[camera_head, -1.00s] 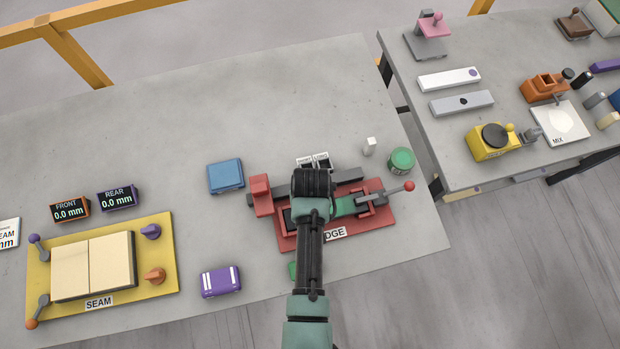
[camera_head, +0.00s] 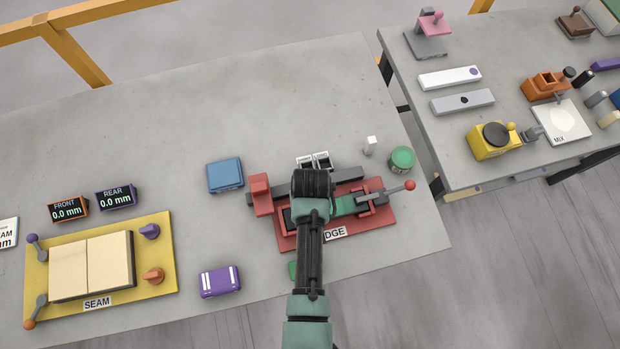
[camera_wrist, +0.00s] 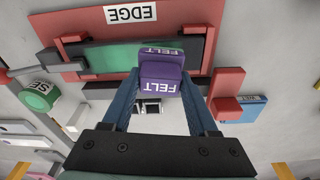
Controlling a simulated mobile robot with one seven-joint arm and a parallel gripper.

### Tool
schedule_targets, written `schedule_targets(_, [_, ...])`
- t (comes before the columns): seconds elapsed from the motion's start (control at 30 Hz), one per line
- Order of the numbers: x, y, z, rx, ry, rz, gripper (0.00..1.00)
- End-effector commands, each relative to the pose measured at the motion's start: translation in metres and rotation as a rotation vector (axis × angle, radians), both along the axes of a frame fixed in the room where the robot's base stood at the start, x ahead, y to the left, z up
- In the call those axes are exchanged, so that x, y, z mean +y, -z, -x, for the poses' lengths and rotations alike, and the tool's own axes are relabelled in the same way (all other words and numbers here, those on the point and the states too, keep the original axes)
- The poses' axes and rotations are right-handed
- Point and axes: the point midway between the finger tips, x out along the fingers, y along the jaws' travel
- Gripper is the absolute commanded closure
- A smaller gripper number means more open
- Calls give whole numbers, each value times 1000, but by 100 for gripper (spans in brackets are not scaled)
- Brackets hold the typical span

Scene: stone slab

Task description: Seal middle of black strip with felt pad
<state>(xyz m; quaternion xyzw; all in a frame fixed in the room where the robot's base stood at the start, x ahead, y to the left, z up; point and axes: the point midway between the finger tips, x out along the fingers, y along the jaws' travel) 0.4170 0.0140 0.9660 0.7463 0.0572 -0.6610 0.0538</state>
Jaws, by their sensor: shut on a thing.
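My gripper (camera_wrist: 162,85) is shut on a purple felt pad (camera_wrist: 161,72) with white FELT lettering, between its two blue fingers in the wrist view. In the head view, my dark gripper body (camera_head: 313,184) is over the middle of the red EDGE fixture (camera_head: 375,217) and hides the fingers and pad. The fixture holds a green piece (camera_wrist: 112,57) framed by a dark strip (camera_wrist: 196,50); the dark strip's left end (camera_head: 286,218) also shows in the head view. The pad overlaps the strip's right part in the wrist view; I cannot tell whether they touch.
A dark grey bar (camera_head: 350,175) lies behind the fixture. A green tin (camera_head: 402,158) and small white block (camera_head: 370,146) stand at right, a blue box (camera_head: 225,176) at left. A purple striped box (camera_head: 221,281) and yellow SEAM fixture (camera_head: 165,270) lie further left. The back is clear.

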Motion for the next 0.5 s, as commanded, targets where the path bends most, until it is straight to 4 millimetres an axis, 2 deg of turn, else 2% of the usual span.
schedule_targets(0.5, [0,11,0,-1,0,0,85])
